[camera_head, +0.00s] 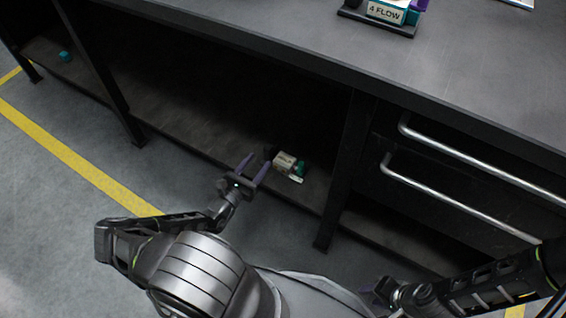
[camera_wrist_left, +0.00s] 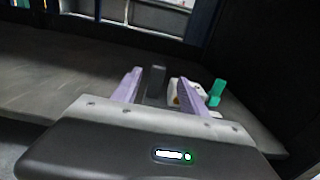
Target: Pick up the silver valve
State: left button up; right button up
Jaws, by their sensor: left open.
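A whitish-silver valve body (camera_head: 284,162) with a teal part (camera_head: 301,169) lies on the lower shelf under the bench. A dark block (camera_head: 268,152) stands just left of it. My left gripper (camera_head: 257,164) is open at the shelf's front edge, left of the valve. In the left wrist view the open gripper (camera_wrist_left: 159,77) has the dark block (camera_wrist_left: 156,82) between its purple fingers. The whitish valve (camera_wrist_left: 186,92) is partly hidden behind the right finger, with the teal part (camera_wrist_left: 216,93) to its right. My right gripper (camera_head: 379,291) is low at the bottom right, its fingers mostly hidden.
The dark bench top (camera_head: 455,80) overhangs the shelf (camera_head: 190,125). A bench leg (camera_head: 345,165) stands right of the valve, beside drawers with metal handles (camera_head: 465,160). A "4 FLOW" holder (camera_head: 385,12) sits on top. A small teal object (camera_head: 65,56) lies far left.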

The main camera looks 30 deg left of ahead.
aim_at(266, 151)
pick_arm(q)
jog(key=shift+w+b, duration=0.35)
jog(key=shift+w, duration=0.95)
jog(key=w+b, duration=0.1)
jog(key=w, duration=0.1)
jog(key=w+b, duration=0.1)
jog(key=w, duration=0.1)
jog(key=shift+w+a, duration=0.2)
jog(key=shift+w, duration=0.4)
jog(key=shift+r, duration=0.1)
grip_shut()
